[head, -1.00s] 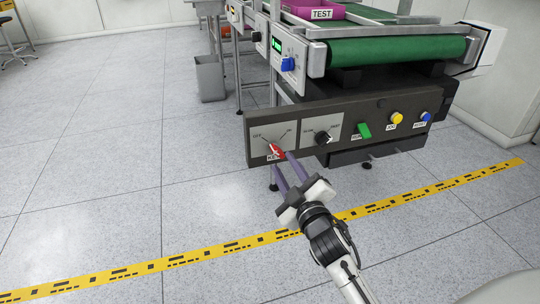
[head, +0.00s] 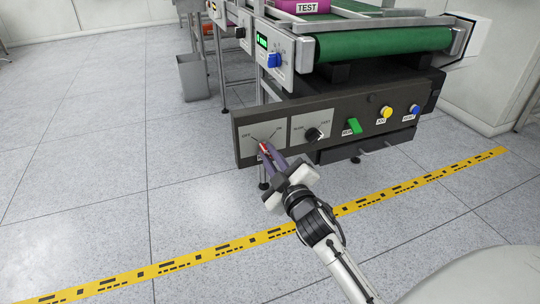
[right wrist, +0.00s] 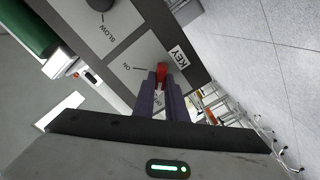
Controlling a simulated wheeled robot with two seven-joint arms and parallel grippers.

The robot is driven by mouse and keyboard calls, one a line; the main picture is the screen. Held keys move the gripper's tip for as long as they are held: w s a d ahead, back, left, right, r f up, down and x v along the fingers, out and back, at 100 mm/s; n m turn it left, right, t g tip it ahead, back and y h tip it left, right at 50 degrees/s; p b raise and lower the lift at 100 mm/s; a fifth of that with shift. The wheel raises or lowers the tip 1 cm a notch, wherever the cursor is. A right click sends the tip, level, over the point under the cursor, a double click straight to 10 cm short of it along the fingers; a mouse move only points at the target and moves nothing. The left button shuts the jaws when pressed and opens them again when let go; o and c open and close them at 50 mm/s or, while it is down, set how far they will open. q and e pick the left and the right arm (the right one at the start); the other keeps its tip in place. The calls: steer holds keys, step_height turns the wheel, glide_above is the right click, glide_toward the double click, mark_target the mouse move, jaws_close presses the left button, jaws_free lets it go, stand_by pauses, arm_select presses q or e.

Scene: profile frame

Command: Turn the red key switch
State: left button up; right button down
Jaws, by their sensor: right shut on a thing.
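The red key switch (head: 264,148) is on the left plate of the dark control panel (head: 374,113), mostly hidden between my fingers in the head view. In the right wrist view the red key (right wrist: 162,72) shows between the fingertips, beside a white KEY label (right wrist: 179,57) and an ON mark on the grey plate. My right gripper (head: 268,152) is shut on the key, reaching up to the panel from the lower right. It also shows in the right wrist view (right wrist: 161,85). My left gripper is not in view.
Right of the key are a black knob (head: 314,134), a green switch (head: 353,126), a yellow button (head: 386,112) and a blue button (head: 414,109). A green conveyor (head: 385,44) stands above. A blue knob (head: 274,60) is on the upper box. The floor in front is open.

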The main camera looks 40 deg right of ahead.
arm_select(q)
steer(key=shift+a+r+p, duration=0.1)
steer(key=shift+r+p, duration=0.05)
steer(key=shift+p, duration=0.15)
arm_select(e)
steer(key=shift+r, duration=0.1)
steer(key=shift+m+p, duration=0.5)
steer(key=shift+m, duration=0.2)
arm_select(q)
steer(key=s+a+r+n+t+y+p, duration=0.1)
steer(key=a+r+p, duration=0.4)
steer(key=p, duration=0.5)
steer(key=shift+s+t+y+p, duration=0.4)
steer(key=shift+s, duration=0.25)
arm_select(e)
steer(key=m, duration=1.6)
steer(key=shift+d, duration=0.35)
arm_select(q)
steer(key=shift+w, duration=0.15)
arm_select(e)
steer(key=shift+m, duration=0.4)
